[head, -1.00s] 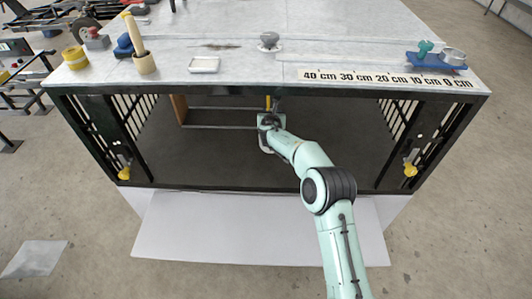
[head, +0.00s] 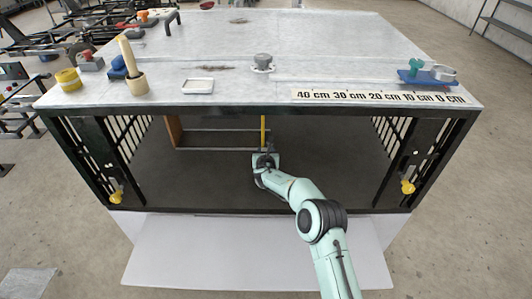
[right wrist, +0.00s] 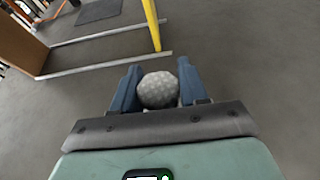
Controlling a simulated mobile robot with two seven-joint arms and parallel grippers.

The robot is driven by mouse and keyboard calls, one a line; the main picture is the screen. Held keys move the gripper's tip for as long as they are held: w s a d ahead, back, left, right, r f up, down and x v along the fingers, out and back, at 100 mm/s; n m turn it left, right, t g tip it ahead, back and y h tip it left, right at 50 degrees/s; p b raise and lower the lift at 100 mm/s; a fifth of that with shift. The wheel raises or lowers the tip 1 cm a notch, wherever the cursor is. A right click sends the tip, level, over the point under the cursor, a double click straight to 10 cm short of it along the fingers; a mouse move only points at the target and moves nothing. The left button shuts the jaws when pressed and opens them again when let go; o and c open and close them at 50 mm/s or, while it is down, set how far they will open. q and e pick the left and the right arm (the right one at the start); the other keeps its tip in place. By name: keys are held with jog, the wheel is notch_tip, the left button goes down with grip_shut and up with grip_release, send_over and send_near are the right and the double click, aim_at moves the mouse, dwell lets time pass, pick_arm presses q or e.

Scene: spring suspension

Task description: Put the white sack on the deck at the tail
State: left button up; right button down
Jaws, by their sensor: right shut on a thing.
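The white sack (right wrist: 158,90) shows in the right wrist view as a pale grey, rounded, faintly patterned bundle between the blue fingers. My right gripper (right wrist: 155,84) is shut on it, one finger on each side. In the head view my right gripper (head: 265,160) is inside the dark open bay under the worktop, in front of a yellow post (head: 263,130); the sack cannot be made out there. I cannot tell which surface is the deck at the tail. My left gripper is not in view.
A brown board (head: 173,130) and grey rails (head: 225,148) lie beyond the gripper. Barred sides with yellow knobs (head: 407,187) flank the bay. The worktop (head: 330,50) above holds a ruler strip, a blue tray (head: 427,78) and small items. The dark bay floor (head: 330,170) is largely clear.

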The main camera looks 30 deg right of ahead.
jog(key=c, duration=0.6)
grip_release()
jog(key=shift+f, duration=0.1)
jog(key=shift+s+r, duration=0.1)
jog(key=shift+r, duration=0.15)
jog(key=shift+s+a, duration=0.2)
jog(key=shift+b+v, duration=1.5)
jog(key=shift+v, duration=4.15)
